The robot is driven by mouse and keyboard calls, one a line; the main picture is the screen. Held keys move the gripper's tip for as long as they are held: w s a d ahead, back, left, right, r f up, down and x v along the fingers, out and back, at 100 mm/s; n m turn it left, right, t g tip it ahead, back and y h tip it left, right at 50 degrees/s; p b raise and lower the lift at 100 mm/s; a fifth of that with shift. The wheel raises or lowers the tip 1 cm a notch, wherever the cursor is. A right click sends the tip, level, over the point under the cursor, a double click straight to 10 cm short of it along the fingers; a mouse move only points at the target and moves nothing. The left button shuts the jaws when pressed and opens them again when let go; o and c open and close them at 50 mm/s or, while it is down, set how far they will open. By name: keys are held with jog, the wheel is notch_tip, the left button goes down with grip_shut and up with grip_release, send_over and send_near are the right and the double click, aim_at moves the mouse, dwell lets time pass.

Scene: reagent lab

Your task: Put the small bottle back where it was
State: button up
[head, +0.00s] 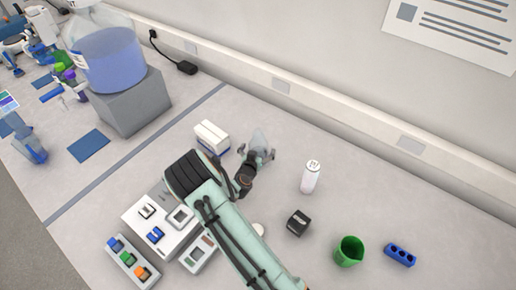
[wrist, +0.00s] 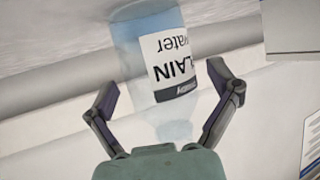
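A clear bottle with pale blue contents and a white label (wrist: 172,60) reading "PLAIN ... water" appears upside down in the wrist view. Its faint, narrower end points towards my palm. In the head view the translucent bottle (head: 259,138) stands on the bench beyond my gripper. My gripper (wrist: 163,84) is open, with one finger on either side of the bottle; I cannot tell whether either finger touches it. In the head view my gripper (head: 257,154) partly hides the bottle's lower part.
A white box (head: 212,137) stands close left of my gripper. A white capped bottle (head: 310,177), a black block (head: 298,223), a green cup (head: 349,251) and a blue rack (head: 400,255) stand to the right. White devices (head: 160,225) are at front left. A wall runs behind.

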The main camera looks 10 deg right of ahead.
jog(key=shift+r, duration=0.15)
jog(key=v, duration=1.2)
jog(key=s+d+r+m+g+h, duration=0.1)
jog(key=s+d+r+m+g, duration=0.2)
jog(key=s+d+r+g, duration=0.3)
jog(key=s+a+r+n+g+y, duration=0.1)
jog(key=s+r+n+g+y, duration=0.2)
jog(key=s, duration=0.8)
jog(key=s+a+r+n+g+y, duration=0.1)
jog(key=s+r+n+g+y, duration=0.2)
jog(key=s, duration=0.9)
notch_tip(320, 180, up, 4)
jog(key=n, duration=0.2)
jog(key=shift+n+g+y, duration=0.3)
jog(key=shift+n+y, duration=0.1)
